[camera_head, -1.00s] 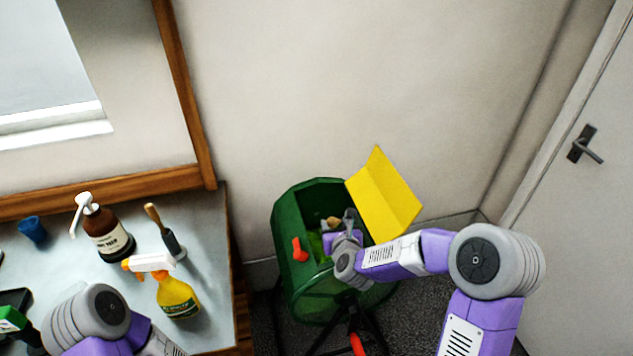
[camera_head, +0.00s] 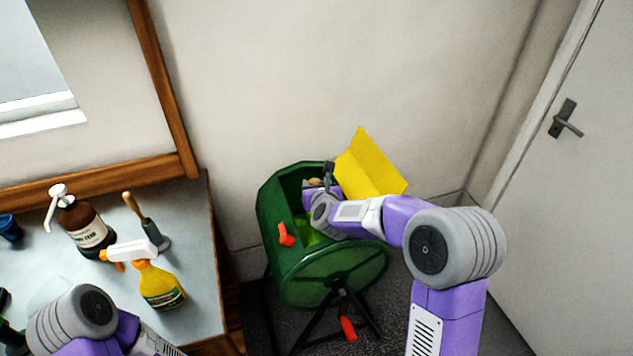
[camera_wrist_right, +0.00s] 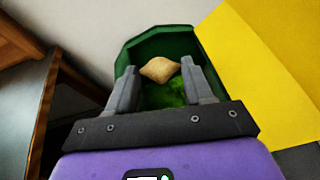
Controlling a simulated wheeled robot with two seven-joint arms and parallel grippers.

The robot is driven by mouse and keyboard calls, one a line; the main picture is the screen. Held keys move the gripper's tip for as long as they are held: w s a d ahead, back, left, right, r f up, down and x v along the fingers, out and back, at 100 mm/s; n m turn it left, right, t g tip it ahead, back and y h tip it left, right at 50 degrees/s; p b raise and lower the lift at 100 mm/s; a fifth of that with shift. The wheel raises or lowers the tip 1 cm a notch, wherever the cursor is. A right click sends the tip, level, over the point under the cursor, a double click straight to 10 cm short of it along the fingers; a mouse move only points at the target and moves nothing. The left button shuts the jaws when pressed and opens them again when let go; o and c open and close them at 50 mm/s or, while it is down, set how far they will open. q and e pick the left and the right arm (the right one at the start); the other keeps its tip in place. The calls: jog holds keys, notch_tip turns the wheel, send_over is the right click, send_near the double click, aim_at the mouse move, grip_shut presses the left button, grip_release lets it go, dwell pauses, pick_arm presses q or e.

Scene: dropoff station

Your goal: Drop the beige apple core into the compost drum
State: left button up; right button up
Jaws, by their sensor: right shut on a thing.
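The beige apple core (camera_wrist_right: 159,70) is between the fingertips of my right gripper (camera_wrist_right: 159,80), which is shut on it. In the head view, the right gripper (camera_head: 322,178) is over the opening of the green compost drum (camera_head: 272,212), and a small part of the core (camera_head: 314,183) shows beside it. The drum's wall (camera_wrist_right: 140,48) is behind the core in the wrist view. Green matter (camera_wrist_right: 165,95) shows inside the drum, below the core. The yellow lid (camera_head: 368,165) stands open at the drum's right. My left gripper is out of view; only its arm shows.
The counter (camera_head: 190,210) at left holds a brown pump bottle (camera_head: 85,225), a yellow spray bottle (camera_head: 158,285), a wooden-handled brush (camera_head: 148,225) and a blue cup (camera_head: 10,228). A wall is behind the drum; a door (camera_head: 560,200) is at right.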

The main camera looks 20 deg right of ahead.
jog(key=shift+f, duration=0.65)
jog(key=o, duration=1.1)
jog(key=shift+s+r, duration=0.1)
jog(key=v, duration=0.7)
jog(key=shift+s, duration=0.15)
